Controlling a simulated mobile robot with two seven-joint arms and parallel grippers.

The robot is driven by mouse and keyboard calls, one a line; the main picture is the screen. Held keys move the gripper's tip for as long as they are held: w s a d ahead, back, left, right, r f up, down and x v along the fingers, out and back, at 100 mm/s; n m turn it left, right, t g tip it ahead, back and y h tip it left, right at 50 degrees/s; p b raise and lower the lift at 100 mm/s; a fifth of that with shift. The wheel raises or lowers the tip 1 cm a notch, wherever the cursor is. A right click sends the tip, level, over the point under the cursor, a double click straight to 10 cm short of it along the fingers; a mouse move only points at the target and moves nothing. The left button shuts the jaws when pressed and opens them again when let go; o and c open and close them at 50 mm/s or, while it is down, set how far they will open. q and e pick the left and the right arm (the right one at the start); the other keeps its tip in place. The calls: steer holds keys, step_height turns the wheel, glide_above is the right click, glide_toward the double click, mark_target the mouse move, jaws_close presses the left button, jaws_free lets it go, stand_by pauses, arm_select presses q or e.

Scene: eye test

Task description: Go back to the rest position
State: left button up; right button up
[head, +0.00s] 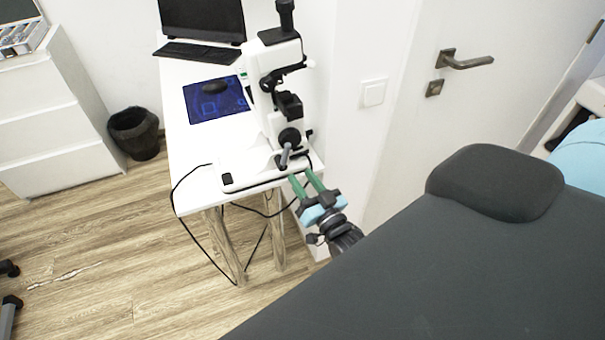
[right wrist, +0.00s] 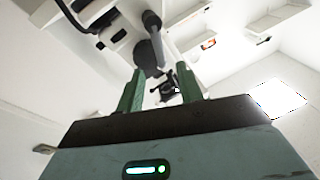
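My right gripper (head: 302,175) reaches up from below to the front edge of the white desk. Its two green fingers are apart. The right wrist view shows the gripper (right wrist: 160,72) with a gap between the fingers and nothing clasped. A white and black eye-test instrument (head: 275,85) stands on the desk just beyond the fingertips. Its grey joystick (head: 286,155) is close to the fingertips in the head view; I cannot tell whether they touch. In the right wrist view a dark round part and a grey rod (right wrist: 152,35) show beyond the fingers. My left gripper is not in view.
A dark bin (head: 135,132) and white drawers (head: 50,120) stand left. A door (head: 470,110) is right.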

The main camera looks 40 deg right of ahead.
stand_by(0.3)
